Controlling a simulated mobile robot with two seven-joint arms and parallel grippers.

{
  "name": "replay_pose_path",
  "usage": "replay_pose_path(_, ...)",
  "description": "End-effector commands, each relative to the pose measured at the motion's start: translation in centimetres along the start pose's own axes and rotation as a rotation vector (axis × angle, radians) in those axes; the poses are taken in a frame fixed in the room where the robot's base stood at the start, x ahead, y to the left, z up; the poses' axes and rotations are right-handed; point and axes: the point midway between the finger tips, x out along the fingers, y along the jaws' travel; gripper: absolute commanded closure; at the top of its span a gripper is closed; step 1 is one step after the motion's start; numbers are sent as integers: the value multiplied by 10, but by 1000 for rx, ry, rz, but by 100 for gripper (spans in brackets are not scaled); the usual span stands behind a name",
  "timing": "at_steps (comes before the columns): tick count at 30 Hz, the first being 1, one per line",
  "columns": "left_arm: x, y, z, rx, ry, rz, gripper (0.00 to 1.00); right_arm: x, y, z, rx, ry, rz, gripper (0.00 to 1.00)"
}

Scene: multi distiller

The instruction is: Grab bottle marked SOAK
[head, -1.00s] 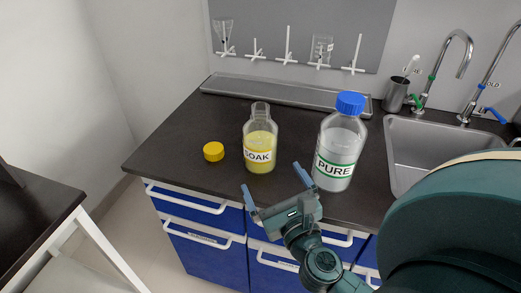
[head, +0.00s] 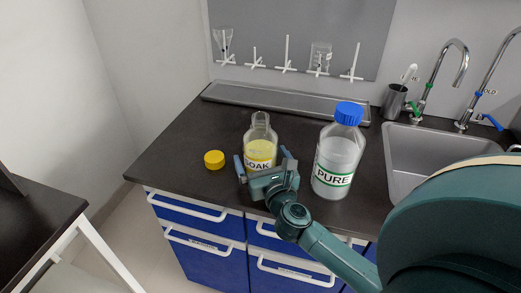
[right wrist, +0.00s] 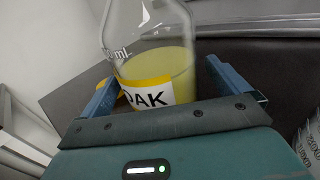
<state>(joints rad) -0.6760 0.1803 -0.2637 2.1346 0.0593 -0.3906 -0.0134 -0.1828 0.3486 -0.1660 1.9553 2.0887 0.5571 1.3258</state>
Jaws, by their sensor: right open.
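The SOAK bottle (head: 261,149) is clear glass with yellow liquid and has no cap on. It stands upright on the dark counter. My right gripper (head: 262,164) is open, with one finger on each side of the bottle's lower part, and it hides part of the label. In the right wrist view the bottle (right wrist: 155,60) stands between the two blue fingers (right wrist: 168,92), label facing me. I cannot tell whether either finger touches the glass. My left gripper is not in view.
A yellow cap (head: 214,159) lies left of the bottle. The PURE bottle (head: 338,160) with a blue cap stands close to the right of my gripper. A sink (head: 430,150) is further right. A grey tray (head: 290,101) lies along the back wall.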

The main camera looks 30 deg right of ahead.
Motion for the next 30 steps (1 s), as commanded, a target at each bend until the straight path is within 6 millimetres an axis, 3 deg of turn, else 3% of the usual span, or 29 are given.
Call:
replay_pose_path(4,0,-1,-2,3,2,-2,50,16,0,0,-1,0,1,0)
replay_pose_path(12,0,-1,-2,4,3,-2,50,18,0,0,0,1,1,1)
replay_pose_path(30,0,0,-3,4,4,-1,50,18,0,0,0,1,1,50)
